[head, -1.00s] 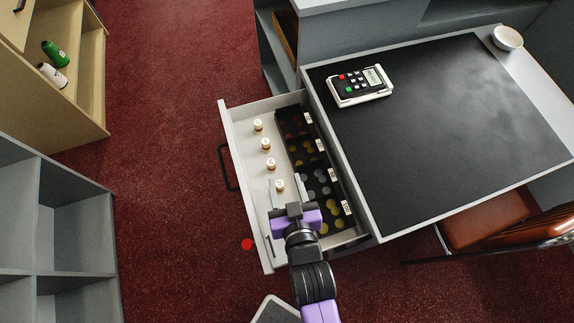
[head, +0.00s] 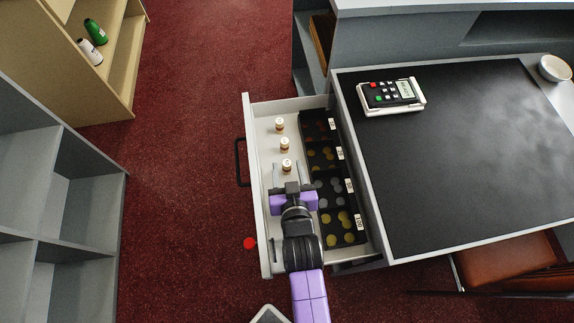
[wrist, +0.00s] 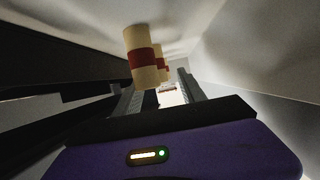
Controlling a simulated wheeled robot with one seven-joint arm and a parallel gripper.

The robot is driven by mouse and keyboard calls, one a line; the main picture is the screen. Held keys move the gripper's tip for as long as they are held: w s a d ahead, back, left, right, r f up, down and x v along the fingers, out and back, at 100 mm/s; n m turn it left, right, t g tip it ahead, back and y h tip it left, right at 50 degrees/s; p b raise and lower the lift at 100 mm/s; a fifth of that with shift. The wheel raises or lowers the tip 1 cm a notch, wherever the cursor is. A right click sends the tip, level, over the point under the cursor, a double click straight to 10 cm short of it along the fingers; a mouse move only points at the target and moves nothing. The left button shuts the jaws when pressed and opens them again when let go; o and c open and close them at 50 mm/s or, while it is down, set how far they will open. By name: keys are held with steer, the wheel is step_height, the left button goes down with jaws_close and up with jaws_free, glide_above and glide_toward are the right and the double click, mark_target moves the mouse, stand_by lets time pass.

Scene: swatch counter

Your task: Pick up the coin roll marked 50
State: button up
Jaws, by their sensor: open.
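Several small coin rolls stand upright in a row in the open drawer's pale left strip. The head view shows a far roll (head: 279,125), a middle roll (head: 284,144) and a near roll (head: 286,166). A fourth roll seen earlier is hidden, apparently by my arm. No mark on the tops is legible, so I cannot tell which is the 50. My gripper (head: 289,172) is open and low in the drawer, its fingers pointing along the row. In the wrist view, a cream roll with a red band (wrist: 141,57) is close by the left finger, with others behind it.
The white drawer (head: 252,150) has a wall close on the left. A black coin tray (head: 320,148) with loose coins and labels lies on the right. The counter with a black mat (head: 450,150) and a card terminal (head: 391,94) stands beyond. A red disc (head: 249,243) shows left of the drawer.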

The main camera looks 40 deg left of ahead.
steer(key=shift+x, duration=1.35)
jaws_close()
